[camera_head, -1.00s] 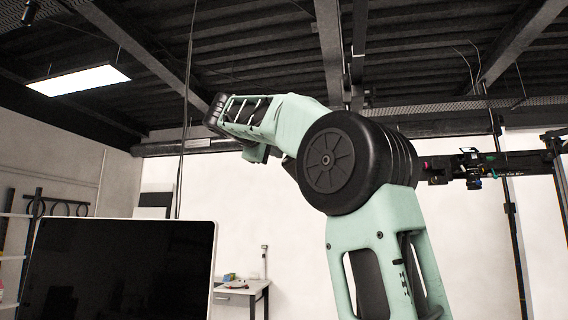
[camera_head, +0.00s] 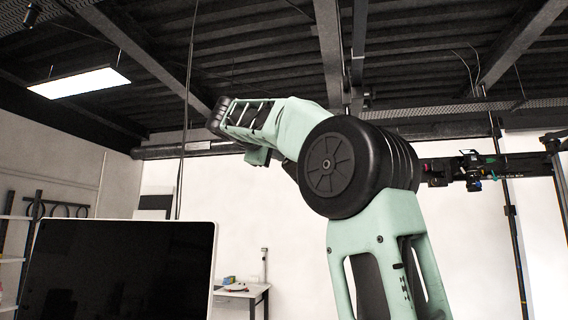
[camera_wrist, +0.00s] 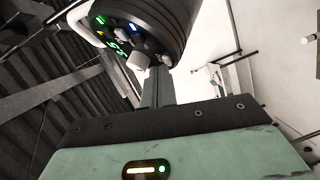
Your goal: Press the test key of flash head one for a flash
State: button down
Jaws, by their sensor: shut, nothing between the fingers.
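In the wrist view, a black round-bodied flash head (camera_wrist: 158,18) with a pale rim fills the top middle. Its control panel (camera_wrist: 118,25) carries green digits, blue, white and green lights, a small orange mark and pale grey knobs or keys. I cannot read its number or tell which key is the test key. My gripper (camera_wrist: 157,74) is shut and empty, its narrow grey-green fingers pointing up at the panel's lower edge. The tips are close to the pale knobs; I cannot tell whether they touch. In the head view neither flash head nor gripper can be made out.
In the head view, a large black screen (camera_head: 115,270) stands at the lower left. A small table (camera_head: 240,293) with small items is beyond it. A black rail with a camera (camera_head: 472,170) is at the right. Dark ceiling beams run overhead.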

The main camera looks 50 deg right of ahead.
dwell(0.4)
jog(key=shift+w+a+r+p, duration=0.25)
jog(key=shift+a+r+p, duration=0.15)
jog(key=shift+a+r, duration=0.1)
jog(key=a+r+p, duration=0.1)
jog(key=w+a+r+p, duration=0.1)
jog(key=a+r+p, duration=0.1)
jog(key=shift+w+a+r, duration=0.15)
jog(key=shift+w, duration=0.15)
dwell(0.3)
dwell(0.9)
